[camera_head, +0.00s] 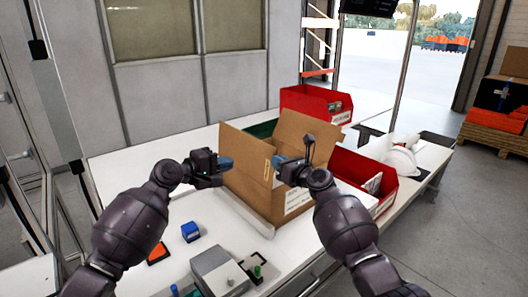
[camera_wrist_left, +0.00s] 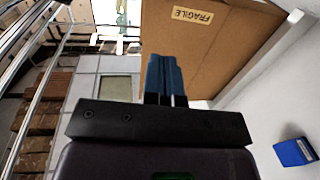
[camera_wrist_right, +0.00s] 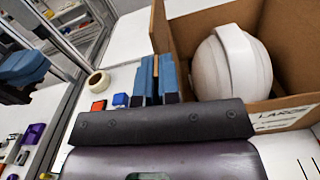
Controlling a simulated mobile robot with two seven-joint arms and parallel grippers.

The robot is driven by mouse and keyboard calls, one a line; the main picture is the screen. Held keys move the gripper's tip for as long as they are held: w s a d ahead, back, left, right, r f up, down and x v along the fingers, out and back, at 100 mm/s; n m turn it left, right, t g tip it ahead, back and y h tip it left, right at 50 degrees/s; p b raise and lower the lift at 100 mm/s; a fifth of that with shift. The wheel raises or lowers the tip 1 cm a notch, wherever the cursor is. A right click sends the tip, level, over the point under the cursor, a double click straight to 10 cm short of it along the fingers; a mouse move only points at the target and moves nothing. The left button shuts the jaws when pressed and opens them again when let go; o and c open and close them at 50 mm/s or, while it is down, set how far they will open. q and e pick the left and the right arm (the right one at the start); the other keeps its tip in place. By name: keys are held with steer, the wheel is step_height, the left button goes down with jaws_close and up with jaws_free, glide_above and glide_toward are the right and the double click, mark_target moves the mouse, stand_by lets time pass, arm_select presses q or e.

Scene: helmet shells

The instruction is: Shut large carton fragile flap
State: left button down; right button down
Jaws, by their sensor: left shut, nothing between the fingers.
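The large carton (camera_head: 268,202) stands open on the white table, brown, with flaps raised. Its fragile flap (camera_head: 245,160) stands up on the left side; the FRAGILE label (camera_wrist_left: 192,16) shows in the left wrist view. My left gripper (camera_head: 226,164) is shut and empty, at the flap's outer face; I cannot tell if it touches. My right gripper (camera_head: 279,161) is at the flap's right edge. In the right wrist view a brown strip of the flap shows between its nearly closed blue fingers (camera_wrist_right: 156,75). A white helmet shell (camera_wrist_right: 232,62) lies inside the carton.
Red bins stand behind (camera_head: 316,103) and right (camera_head: 362,180) of the carton. A white helmet shell (camera_head: 398,162) lies at the far right. A blue block (camera_head: 190,232), an orange item (camera_head: 158,253) and a grey box (camera_head: 219,272) lie in front on the table.

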mark_target(270, 150)
steer(key=shift+f, duration=0.1)
arm_select(q)
steer(key=shift+r+x, duration=0.2)
steer(key=shift+x, duration=2.15)
steer(key=shift+r+x, duration=0.2)
steer(key=shift+x, duration=2.15)
steer(key=shift+r+x, duration=0.25)
steer(key=shift+x, duration=2.1)
steer(key=shift+w, duration=0.15)
steer(key=shift+w+d+g+y, duration=0.3)
steer(key=shift+w+d+y, duration=0.1)
steer(key=shift+w, duration=0.15)
arm_select(e)
steer(key=shift+a, duration=0.25)
arm_select(q)
steer(key=shift+d, duration=0.2)
arm_select(e)
steer(key=shift+s+a, duration=0.1)
steer(key=shift+s, duration=0.05)
arm_select(q)
steer(key=shift+f, duration=0.1)
steer(key=shift+s+d, duration=0.1)
steer(key=shift+d, duration=0.05)
arm_select(e)
steer(key=c, duration=1.3)
jaws_free()
steer(key=shift+r, duration=0.2)
